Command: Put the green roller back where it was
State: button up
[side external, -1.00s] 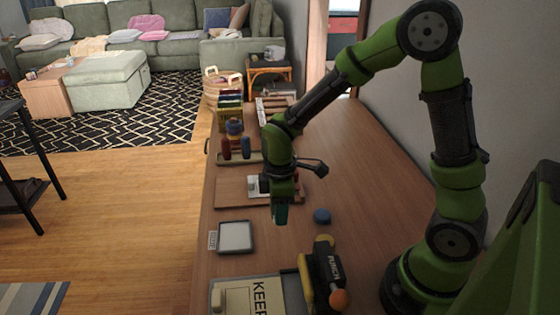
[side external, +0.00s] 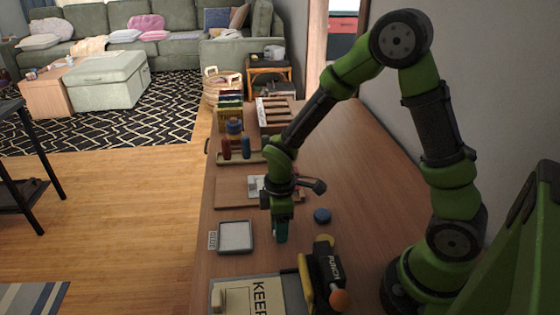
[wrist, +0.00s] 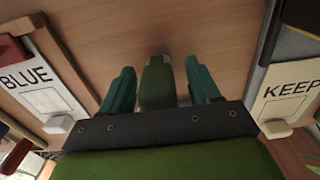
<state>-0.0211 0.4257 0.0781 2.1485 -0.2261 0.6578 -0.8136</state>
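A dark green roller (wrist: 157,84) with a pale end shows in the wrist view, between the two teal fingers of my gripper (wrist: 160,88). Narrow gaps show on both sides of it, so the fingers look open around it and not pressed on it. In the side view my gripper (side external: 281,234) points down, low over the wooden table. The roller cannot be made out there, and whether it touches the table is unclear. A rack (side external: 240,158) with red and blue upright pieces stands farther back.
A grey-framed tray (side external: 236,237) lies left of my gripper, and a blue disc (side external: 322,215) lies right. Nearer are a KEEP tray (side external: 235,283) and a black-and-yellow punch (side external: 328,268). A BLUE card (wrist: 40,85) is at left in the wrist view.

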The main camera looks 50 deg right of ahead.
jog(key=shift+r, duration=0.1)
notch_tip(320, 180, up, 12)
jog(key=s+r+m+t+y, duration=0.2)
jog(key=s+r+m+t, duration=0.5)
jog(key=s+r+m, duration=0.3)
jog(key=r+m, duration=0.1)
jog(key=m, duration=0.2)
jog(key=shift+s, duration=0.35)
